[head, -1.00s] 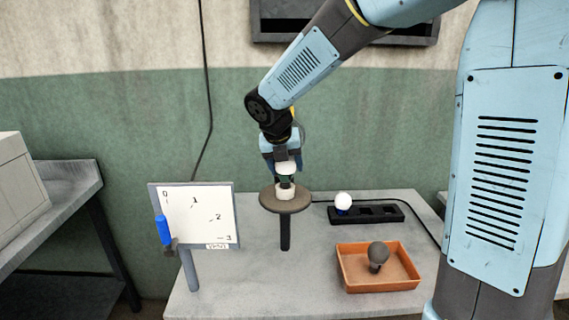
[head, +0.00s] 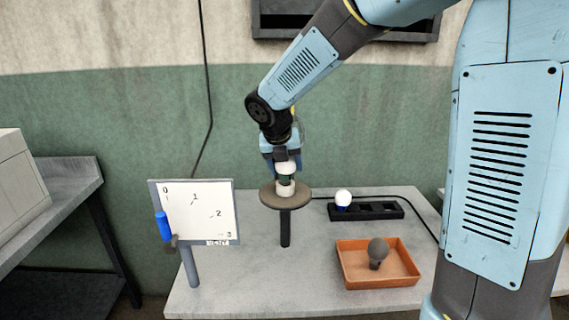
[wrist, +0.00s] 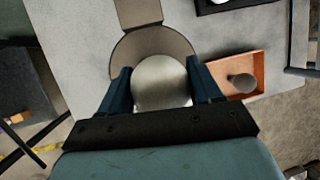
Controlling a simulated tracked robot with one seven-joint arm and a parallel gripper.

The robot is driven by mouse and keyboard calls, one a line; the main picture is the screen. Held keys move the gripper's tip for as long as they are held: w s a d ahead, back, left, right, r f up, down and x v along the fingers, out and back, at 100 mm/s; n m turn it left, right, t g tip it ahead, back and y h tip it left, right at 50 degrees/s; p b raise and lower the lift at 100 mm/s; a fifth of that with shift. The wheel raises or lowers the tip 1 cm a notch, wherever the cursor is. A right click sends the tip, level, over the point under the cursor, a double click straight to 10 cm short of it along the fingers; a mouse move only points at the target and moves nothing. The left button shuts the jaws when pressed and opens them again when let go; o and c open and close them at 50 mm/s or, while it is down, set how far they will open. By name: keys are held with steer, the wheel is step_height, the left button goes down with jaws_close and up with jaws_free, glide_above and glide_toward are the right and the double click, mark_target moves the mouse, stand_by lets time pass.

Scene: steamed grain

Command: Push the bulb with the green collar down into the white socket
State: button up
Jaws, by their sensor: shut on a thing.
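The bulb (head: 285,168) has a white globe and a dark green collar and stands upright. My gripper (head: 284,160) is shut on its globe from above; in the wrist view the two blue fingers sit on either side of the globe (wrist: 161,82). The white socket (head: 285,188) stands on a round brown disc (head: 269,199) on a dark post. The bulb's collar is directly over the socket and meets its top in the head view; how deep the base sits inside is hidden. In the wrist view the globe hides the socket.
A white bulb with a blue collar (head: 343,200) stands in a black rack (head: 376,210). A white dial board (head: 203,213) with a blue handle (head: 163,226) stands at the left on a post.

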steer(key=shift+f, duration=0.25)
steer(key=o, duration=1.1)
steer(key=shift+r, duration=0.1)
steer(key=v, duration=1.3)
steer(key=shift+s+a+r, duration=0.15)
steer(key=shift+s+r, duration=0.05)
steer(key=shift+r, duration=0.05)
steer(key=shift+r, duration=0.1)
steer(key=shift+r, duration=2.4)
